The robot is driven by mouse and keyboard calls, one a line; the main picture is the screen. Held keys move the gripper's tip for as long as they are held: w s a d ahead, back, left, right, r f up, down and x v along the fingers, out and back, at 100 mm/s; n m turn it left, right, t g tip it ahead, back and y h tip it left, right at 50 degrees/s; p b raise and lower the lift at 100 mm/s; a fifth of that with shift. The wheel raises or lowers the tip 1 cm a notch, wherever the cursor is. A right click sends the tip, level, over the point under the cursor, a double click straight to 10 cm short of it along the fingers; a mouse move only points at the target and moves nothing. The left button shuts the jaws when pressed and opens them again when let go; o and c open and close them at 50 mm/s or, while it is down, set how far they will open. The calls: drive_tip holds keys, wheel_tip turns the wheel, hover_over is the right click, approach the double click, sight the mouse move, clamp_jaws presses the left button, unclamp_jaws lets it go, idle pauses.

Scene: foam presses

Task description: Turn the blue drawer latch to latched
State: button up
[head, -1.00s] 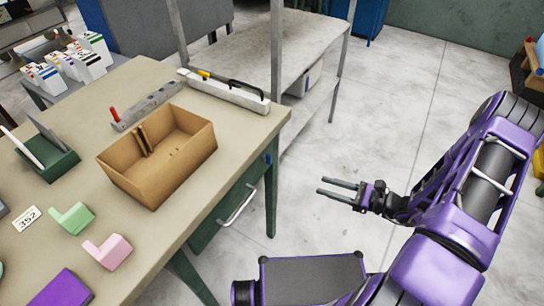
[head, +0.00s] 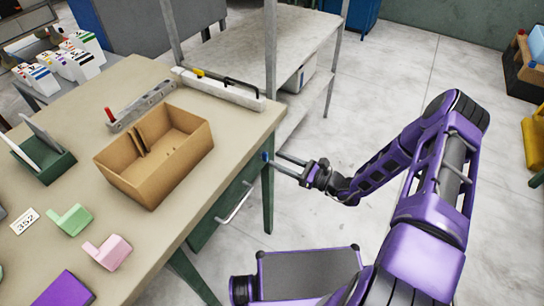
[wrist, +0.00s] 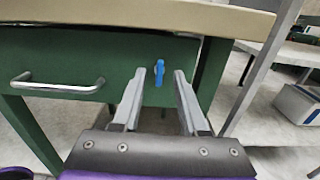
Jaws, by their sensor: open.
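The blue drawer latch (wrist: 159,73) is on the front of the green drawer (wrist: 120,62), near its right end. In the wrist view it stands nearly upright. It also shows as a small blue spot in the head view (head: 265,156), just under the table edge. My gripper (wrist: 158,78) is open, with one finger to each side of the latch in the wrist view. Its fingertips (head: 277,162) are close to the latch in the head view. I cannot tell whether they touch it. Nothing is held.
The drawer's metal handle (wrist: 58,84) is left of the latch. The tabletop (head: 190,200) overhangs above, holding a cardboard box (head: 120,175) and other items. A green table leg (head: 268,195) stands beside the drawer. A metal shelf (head: 300,50) is behind. Open floor lies to the right.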

sight(264, 156)
drive_tip(key=shift+x, duration=1.6)
drive_tip(key=shift+d, duration=0.1)
clamp_jaws()
